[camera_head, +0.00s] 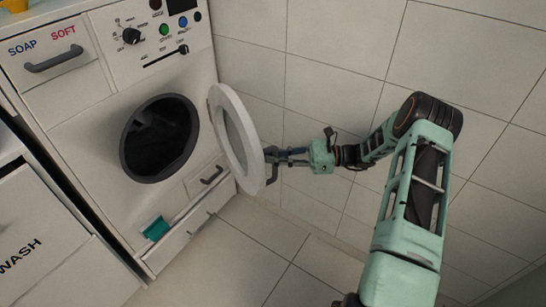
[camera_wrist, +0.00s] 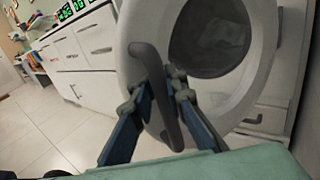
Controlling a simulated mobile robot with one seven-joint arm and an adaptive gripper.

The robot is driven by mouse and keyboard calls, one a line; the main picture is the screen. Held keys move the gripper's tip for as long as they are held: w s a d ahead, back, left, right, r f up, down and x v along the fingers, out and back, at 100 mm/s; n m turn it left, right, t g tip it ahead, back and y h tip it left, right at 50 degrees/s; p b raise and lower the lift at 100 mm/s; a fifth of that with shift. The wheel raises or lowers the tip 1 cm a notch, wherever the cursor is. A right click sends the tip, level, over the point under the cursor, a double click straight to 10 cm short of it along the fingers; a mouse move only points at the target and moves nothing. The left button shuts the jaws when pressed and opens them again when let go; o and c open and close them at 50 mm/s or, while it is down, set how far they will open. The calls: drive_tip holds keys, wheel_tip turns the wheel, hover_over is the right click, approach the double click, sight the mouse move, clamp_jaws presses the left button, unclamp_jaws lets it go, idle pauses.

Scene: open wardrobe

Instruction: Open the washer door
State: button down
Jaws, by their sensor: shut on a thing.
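The washer (camera_head: 82,108) is white, with a dark round drum opening (camera_head: 158,138) in its front. Its round white door (camera_head: 223,112) stands swung open to the right, apart from the opening. My gripper (camera_head: 271,158) is at the outer face of the door, shut on the grey door handle (camera_head: 272,173). In the wrist view the curved handle (camera_wrist: 150,72) runs down the door rim (camera_wrist: 137,28), and my fingertips (camera_wrist: 174,80) close around it. The door's dark glass (camera_wrist: 212,36) shows beyond the handle.
A tiled wall (camera_head: 335,60) stands close to the right of the washer, behind my arm. The floor (camera_head: 240,260) in front is clear. A teal thing (camera_head: 156,229) is at the washer's lower front. A white unit marked WASH (camera_head: 40,245) is at the left.

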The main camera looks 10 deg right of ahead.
drive_tip(key=shift+s+d+f, duration=0.15)
drive_tip(key=shift+s+d, duration=0.05)
drive_tip(key=shift+s, duration=0.05)
drive_tip(key=c, duration=2)
unclamp_jaws()
drive_tip(key=shift+o, duration=0.2)
drive_tip(key=shift+w+r, duration=0.1)
drive_tip(key=shift+r, duration=0.2)
wheel_tip(320, 180, up, 10)
drive_tip(key=shift+f, duration=0.1)
